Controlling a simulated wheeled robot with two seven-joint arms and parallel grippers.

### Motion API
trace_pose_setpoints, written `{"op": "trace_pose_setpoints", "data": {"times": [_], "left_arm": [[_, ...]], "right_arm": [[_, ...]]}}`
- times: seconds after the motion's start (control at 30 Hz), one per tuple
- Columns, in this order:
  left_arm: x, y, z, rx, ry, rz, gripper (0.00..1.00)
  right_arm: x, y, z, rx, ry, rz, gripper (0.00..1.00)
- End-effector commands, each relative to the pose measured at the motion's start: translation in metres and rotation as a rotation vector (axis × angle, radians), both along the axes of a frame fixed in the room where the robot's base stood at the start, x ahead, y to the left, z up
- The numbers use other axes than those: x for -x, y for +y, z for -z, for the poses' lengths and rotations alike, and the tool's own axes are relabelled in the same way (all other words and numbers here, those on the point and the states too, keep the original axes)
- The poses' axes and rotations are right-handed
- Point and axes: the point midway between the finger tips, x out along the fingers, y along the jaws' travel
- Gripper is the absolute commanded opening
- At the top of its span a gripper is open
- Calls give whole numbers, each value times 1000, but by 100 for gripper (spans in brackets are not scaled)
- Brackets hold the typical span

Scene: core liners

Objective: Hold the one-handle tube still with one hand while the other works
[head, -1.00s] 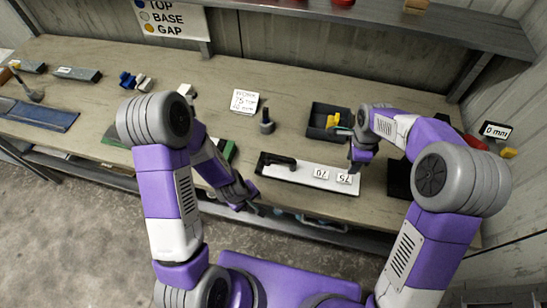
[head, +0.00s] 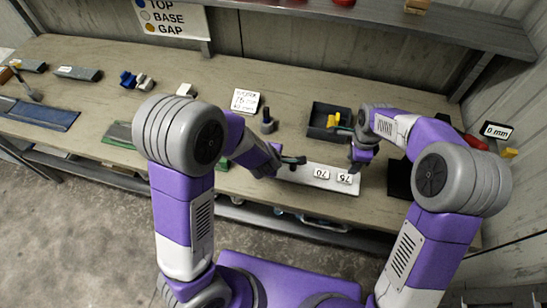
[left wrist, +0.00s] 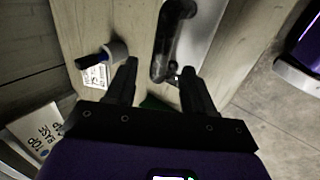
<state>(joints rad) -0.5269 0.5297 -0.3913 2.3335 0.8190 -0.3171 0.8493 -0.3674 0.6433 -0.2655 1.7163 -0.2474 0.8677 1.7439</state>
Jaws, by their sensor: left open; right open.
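A long pale board (head: 312,176) with white labels reading 70 and 75 lies near the table's front edge. In the left wrist view a black handle-like bar (left wrist: 169,40) lies along it. A grey upright piece with a dark stem (head: 267,124) stands behind the board; I cannot tell which piece is the one-handle tube. My left gripper (head: 298,161) is open over the board's left end. In the left wrist view its fingers (left wrist: 158,68) are apart, with the bar's near end between and beyond them. My right gripper (head: 354,166) is open near the board's right end.
A black tray (head: 314,132) with a yellow piece (head: 333,120) is behind my right gripper. Blue pieces (head: 128,79) and a 0 mm display (head: 496,131) are at either side.

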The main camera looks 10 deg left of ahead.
Motion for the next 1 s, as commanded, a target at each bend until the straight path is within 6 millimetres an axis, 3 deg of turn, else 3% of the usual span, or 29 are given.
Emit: {"op": "trace_pose_setpoints", "data": {"times": [0.3,0.73,1.0], "left_arm": [[-25,1,39,0,3,0,53],[-30,0,47,1,1,2,53],[-30,0,46,1,1,3,12]], "right_arm": [[0,0,0,0,0,0,43],[0,0,0,0,0,0,43],[0,0,0,0,0,0,43]]}}
